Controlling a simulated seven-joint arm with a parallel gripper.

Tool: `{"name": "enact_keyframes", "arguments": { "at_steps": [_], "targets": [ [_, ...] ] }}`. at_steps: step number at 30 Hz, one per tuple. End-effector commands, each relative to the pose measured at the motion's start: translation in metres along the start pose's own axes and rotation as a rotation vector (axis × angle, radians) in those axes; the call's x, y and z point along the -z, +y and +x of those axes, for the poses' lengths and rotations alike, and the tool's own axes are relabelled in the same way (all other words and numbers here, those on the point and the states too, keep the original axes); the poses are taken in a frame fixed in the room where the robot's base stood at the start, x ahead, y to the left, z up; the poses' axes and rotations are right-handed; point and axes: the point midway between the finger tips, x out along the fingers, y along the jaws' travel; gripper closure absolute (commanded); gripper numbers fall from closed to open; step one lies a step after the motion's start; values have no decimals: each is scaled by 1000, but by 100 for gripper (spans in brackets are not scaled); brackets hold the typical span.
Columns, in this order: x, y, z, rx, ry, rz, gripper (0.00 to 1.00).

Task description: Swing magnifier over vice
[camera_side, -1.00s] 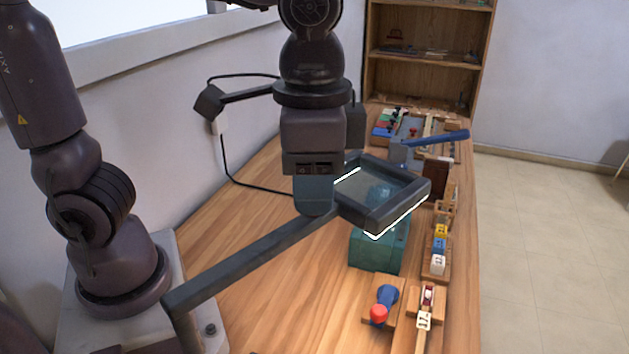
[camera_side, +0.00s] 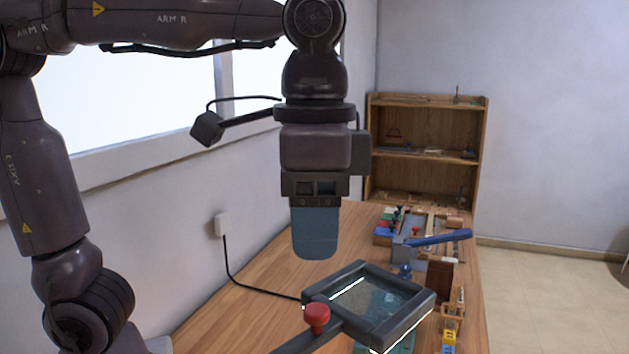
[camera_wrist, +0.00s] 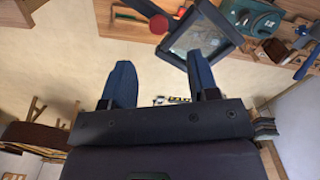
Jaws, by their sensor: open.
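The magnifier (camera_side: 408,324) is a square dark frame with a clear pane and white light strips, on a dark arm (camera_side: 310,338) with a red knob (camera_side: 317,318). It also shows in the wrist view (camera_wrist: 228,30). A teal body (camera_side: 398,346), possibly the vice, shows partly beneath the frame in the side view. The wrist view shows a teal body (camera_wrist: 252,18) beside the frame. My gripper (camera_side: 317,252) hangs above the red knob, apart from it. In the wrist view its blue fingers (camera_wrist: 162,78) are spread with nothing between them.
A grey fixture with a blue lever (camera_side: 438,239) stands farther back on the wooden table (camera_side: 250,310). Coloured blocks (camera_side: 450,338) line the right side. A wooden shelf (camera_side: 425,127) stands at the back. A cable (camera_side: 240,278) runs down the left wall to the table.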

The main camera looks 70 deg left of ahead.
Motion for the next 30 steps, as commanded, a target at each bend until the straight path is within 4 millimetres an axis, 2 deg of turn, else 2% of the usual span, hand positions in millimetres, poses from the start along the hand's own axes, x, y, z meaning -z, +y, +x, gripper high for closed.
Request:
{"name": "enact_keyframes", "arguments": {
  "at_steps": [4, 10, 27, 29, 30],
  "targets": [
    [0, 0, -25, 0, 2, 0, 45],
    [0, 0, -40, 1, -1, -1, 45],
    [3, 0, -41, 0, 19, 2, 45],
    [9, -1, -36, 0, 47, 4, 45],
    [12, -2, -27, 1, 66, 4, 45]
  ]
}}
